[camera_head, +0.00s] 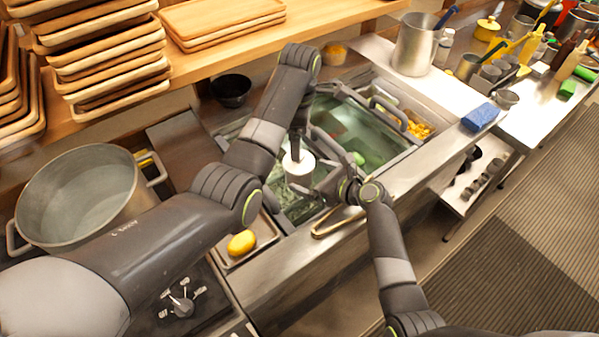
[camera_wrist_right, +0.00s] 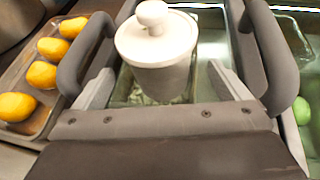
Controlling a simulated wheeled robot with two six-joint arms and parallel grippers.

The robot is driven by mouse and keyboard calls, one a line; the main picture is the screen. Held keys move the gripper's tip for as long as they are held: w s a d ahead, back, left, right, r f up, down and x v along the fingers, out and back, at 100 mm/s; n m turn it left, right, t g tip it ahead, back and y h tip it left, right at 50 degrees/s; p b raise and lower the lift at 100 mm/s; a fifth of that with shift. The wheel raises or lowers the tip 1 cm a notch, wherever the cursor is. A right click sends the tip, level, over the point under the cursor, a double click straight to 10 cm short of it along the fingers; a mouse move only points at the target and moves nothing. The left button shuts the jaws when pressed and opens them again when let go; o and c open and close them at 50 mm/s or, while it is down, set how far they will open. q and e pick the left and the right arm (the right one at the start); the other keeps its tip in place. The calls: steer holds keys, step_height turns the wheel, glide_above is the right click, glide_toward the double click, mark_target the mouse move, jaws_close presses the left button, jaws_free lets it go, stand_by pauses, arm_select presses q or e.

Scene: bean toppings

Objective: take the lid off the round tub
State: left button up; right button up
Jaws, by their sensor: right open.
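The round white tub (camera_head: 298,173) is near the middle of the head view, over the sink area. In the right wrist view the tub (camera_wrist_right: 160,82) is upright, with its white lid (camera_wrist_right: 157,38) and round knob (camera_wrist_right: 152,14) on top. My right gripper (camera_head: 333,176) is open; in its wrist view the fingers (camera_wrist_right: 163,88) stand on either side of the tub, with visible gaps. My left gripper (camera_head: 297,148) points down just above the lid in the head view. Its fingertips are too small and dark to read, and I cannot tell whether they touch the knob.
Sink basins (camera_head: 350,125) with greenish contents lie behind and right of the tub. A tray (camera_head: 262,232) with yellow fruit sits in front left. A large pot (camera_head: 80,190) stands at the left. Stacked wooden trays (camera_head: 105,50) and a shelf are above. A blue sponge (camera_head: 480,117) lies at the right.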

mark_target(299, 172)
arm_select(q)
steer(key=shift+w+a+f, duration=0.1)
steer(key=shift+a, duration=0.1)
arm_select(e)
steer(key=x, duration=0.3)
steer(key=shift+w+a+f, duration=0.15)
steer(key=shift+a, duration=0.1)
arm_select(q)
steer(key=shift+d, duration=0.1)
arm_select(e)
steer(key=shift+w+a+f, duration=0.25)
steer(key=shift+w+a, duration=0.15)
steer(key=shift+a, duration=0.05)
arm_select(q)
steer(key=shift+o, duration=0.3)
arm_select(e)
steer(key=c, duration=1.5)
arm_select(q)
step_height(299, 172, up, 4)
steer(key=m, duration=0.4)
arm_select(e)
steer(key=shift+o, duration=0.2)
arm_select(q)
steer(key=shift+m, duration=0.3)
step_height(299, 172, down, 12)
steer(key=shift+r, duration=0.2)
steer(key=c, duration=1.1)
